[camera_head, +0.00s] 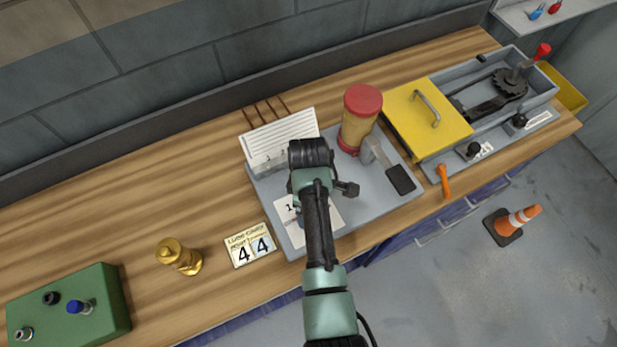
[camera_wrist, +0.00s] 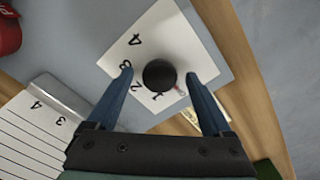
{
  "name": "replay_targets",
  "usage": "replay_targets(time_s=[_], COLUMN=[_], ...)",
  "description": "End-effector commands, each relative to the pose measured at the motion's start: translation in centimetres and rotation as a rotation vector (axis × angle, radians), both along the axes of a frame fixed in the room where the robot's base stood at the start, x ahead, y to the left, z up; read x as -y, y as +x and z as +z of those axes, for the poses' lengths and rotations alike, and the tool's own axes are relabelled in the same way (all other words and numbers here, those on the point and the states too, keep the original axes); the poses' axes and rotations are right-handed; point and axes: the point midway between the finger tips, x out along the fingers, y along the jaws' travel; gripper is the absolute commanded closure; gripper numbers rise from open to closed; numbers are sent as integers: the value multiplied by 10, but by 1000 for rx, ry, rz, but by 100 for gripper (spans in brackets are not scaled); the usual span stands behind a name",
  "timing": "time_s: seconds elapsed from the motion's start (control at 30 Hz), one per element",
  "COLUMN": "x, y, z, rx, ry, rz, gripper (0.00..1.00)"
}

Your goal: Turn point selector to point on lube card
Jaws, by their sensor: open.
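The point selector is a round black knob (camera_wrist: 160,75) on a white dial plate (camera_wrist: 188,38) with printed numbers, of which 1, 2 and 4 are legible. A small pale mark shows at the knob's lower right; I cannot tell which number it points to. My gripper (camera_wrist: 159,77) is open, its blue fingers on either side of the knob; contact cannot be told. In the head view my arm hides the knob and part of the dial plate (camera_head: 328,212).
A ruled white card (camera_head: 280,140) stands behind the dial, and a red-capped amber reservoir (camera_head: 362,118) with a lever stands to the right. A yellow-covered machine (camera_head: 428,115) is farther right. A brass piece (camera_head: 178,256) and green box (camera_head: 70,306) are at left.

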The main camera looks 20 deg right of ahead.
Motion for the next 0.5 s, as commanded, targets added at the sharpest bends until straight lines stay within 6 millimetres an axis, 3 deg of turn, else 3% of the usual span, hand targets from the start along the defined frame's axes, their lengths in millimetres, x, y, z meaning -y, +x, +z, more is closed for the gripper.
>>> replay_targets(time_s=[0.2,0.5], x=[0,0], y=[0,0], z=[0,0], rx=[0,-1], ry=[0,1], rz=[0,0], gripper=[18,72])
